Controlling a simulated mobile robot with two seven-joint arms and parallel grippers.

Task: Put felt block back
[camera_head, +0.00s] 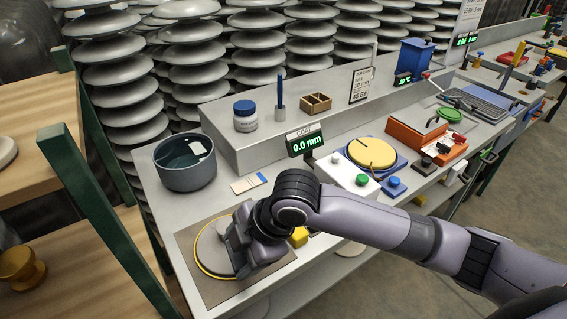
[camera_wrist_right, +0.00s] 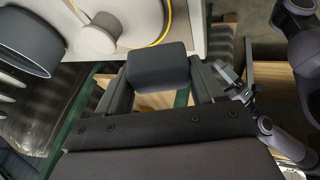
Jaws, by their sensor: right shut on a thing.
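The dark grey felt block (camera_wrist_right: 158,68) sits between the fingers of my right gripper (camera_wrist_right: 162,80), which is shut on it in the right wrist view. In the head view my right gripper (camera_head: 243,252) is low over the front left of the bench and hides the block. Below it a pale grey disc with a yellow rim (camera_head: 208,252) lies on a brown mat (camera_head: 190,243). The disc also shows in the wrist view (camera_wrist_right: 135,22). My left gripper is out of the head view; a small part that may be it shows in the wrist view (camera_wrist_right: 236,88).
A grey tub (camera_head: 187,177) stands behind the mat. A card (camera_head: 249,184) lies beside it. A raised shelf holds a blue-lidded jar (camera_head: 245,118) and a wooden box (camera_head: 316,103). A yellow disc (camera_head: 371,154) and a white button box (camera_head: 348,181) stand to the right.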

